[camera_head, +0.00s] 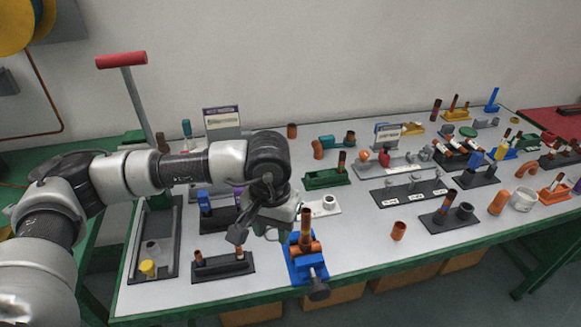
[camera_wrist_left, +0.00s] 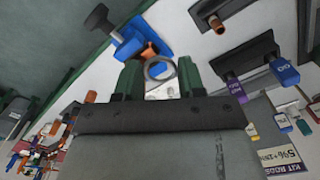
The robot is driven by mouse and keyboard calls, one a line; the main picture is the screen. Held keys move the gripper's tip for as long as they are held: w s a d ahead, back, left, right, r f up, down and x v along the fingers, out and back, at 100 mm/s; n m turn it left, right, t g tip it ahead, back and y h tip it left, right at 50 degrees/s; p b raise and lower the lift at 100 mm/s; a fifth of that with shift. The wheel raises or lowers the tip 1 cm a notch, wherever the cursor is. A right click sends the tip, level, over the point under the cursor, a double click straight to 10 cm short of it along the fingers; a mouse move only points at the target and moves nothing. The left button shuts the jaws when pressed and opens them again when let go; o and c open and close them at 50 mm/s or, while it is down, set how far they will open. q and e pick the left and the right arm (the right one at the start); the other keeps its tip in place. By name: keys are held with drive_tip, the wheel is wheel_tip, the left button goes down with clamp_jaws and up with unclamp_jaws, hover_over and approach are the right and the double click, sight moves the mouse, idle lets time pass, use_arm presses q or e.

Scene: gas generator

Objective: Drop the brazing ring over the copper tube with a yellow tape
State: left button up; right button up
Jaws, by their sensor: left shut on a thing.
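My left gripper (camera_head: 272,232) hangs over the front of the table, just left of a blue vise (camera_head: 308,264) that holds an upright copper tube (camera_head: 306,225). In the left wrist view, the gripper's green fingers (camera_wrist_left: 160,72) are shut on a thin grey brazing ring (camera_wrist_left: 160,67). The ring is hidden in the head view. The blue vise (camera_wrist_left: 130,48) and the copper tube (camera_wrist_left: 150,50) show just beyond the ring; the ring looks apart from the tube. I cannot make out yellow tape on this tube. My right gripper is not in view.
A dark stand with short copper tubes (camera_head: 222,267) lies left of the vise. A loose copper fitting (camera_head: 398,231) stands to its right. Some white table is clear right of the blue vise.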

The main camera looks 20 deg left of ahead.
sight(306, 210)
use_arm(q)
drive_tip(key=shift+n+g, duration=0.3)
drive_tip(key=shift+g, duration=0.1)
drive_tip(key=w+d+r+p, duration=0.1)
drive_tip(key=w+r+p, duration=0.1)
drive_tip(key=w+d+r+p, duration=0.1)
drive_tip(key=w+r+p, duration=0.1)
drive_tip(key=w+p, duration=0.1)
drive_tip(key=w+d+r+p, duration=0.2)
drive_tip(key=w+p, duration=0.1)
drive_tip(key=shift+r, duration=0.35)
drive_tip(key=shift+w+a, duration=0.1)
drive_tip(key=shift+w, duration=0.05)
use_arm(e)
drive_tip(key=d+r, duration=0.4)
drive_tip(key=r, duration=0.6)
use_arm(q)
drive_tip(key=shift+f, duration=0.1)
drive_tip(key=shift+w, duration=0.1)
drive_tip(key=shift+f+b, duration=0.1)
drive_tip(key=shift+b, duration=0.4)
drive_tip(key=shift+f+b, duration=0.3)
drive_tip(key=shift+b, duration=0.05)
drive_tip(key=f+b, duration=0.4)
drive_tip(key=shift+s, duration=0.25)
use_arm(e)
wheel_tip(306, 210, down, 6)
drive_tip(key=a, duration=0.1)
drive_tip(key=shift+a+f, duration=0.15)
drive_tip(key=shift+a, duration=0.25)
